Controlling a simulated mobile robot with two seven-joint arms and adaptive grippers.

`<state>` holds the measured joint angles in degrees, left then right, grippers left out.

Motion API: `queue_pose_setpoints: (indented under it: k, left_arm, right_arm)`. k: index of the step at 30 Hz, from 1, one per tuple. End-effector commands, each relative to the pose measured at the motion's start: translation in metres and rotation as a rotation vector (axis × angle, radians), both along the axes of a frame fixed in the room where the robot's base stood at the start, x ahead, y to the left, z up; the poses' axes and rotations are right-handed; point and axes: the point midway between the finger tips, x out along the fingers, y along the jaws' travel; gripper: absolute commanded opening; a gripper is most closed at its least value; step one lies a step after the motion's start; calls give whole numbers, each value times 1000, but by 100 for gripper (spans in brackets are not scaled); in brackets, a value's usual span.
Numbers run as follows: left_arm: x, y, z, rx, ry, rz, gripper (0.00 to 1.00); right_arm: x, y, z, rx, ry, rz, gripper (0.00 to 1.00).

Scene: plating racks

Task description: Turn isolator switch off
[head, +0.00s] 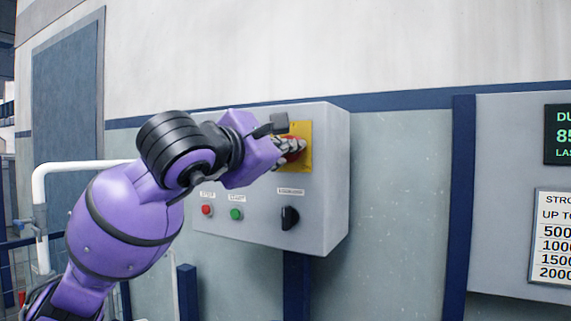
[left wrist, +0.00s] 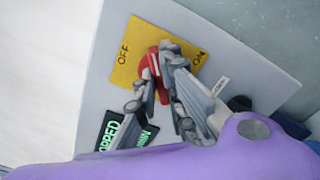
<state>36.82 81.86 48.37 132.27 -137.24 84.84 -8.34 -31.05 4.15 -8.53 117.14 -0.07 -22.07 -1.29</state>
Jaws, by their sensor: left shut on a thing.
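The isolator switch is a red rotary handle (head: 293,146) on a yellow plate (head: 305,130), on the front of a grey control box. In the left wrist view the red handle (left wrist: 151,66) sits on the yellow plate (left wrist: 128,70), which reads OFF on the left and ON on the right. My left gripper (head: 288,148) is at the plate, its fingers shut on the red handle. In the left wrist view my left gripper (left wrist: 156,75) hides part of the handle, so I cannot tell exactly which word it points to. My right gripper is out of view.
The grey box (head: 328,180) also carries a red button (head: 207,210), a green button (head: 236,214) and a black knob (head: 290,217) below. A lit display (left wrist: 124,132) shows near the plate. A white rail (head: 80,167) stands left; a sign panel (head: 555,235) is right.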

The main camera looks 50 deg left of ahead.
Motion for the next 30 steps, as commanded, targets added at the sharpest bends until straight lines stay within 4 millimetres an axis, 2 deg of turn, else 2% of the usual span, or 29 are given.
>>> queue_pose_setpoints:
  k: [1,9,21,30]
  left_arm:
    - [1,0,-4,-44,-12,1,0]
    - [1,0,-4,-288,-89,1,0]
    - [1,0,-3,-628,-197,1,0]
    - [1,0,-2,-802,-251,1,0]
  right_arm:
    - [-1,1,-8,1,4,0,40]
    - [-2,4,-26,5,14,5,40]
    - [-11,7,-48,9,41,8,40]
    - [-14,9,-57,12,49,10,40]
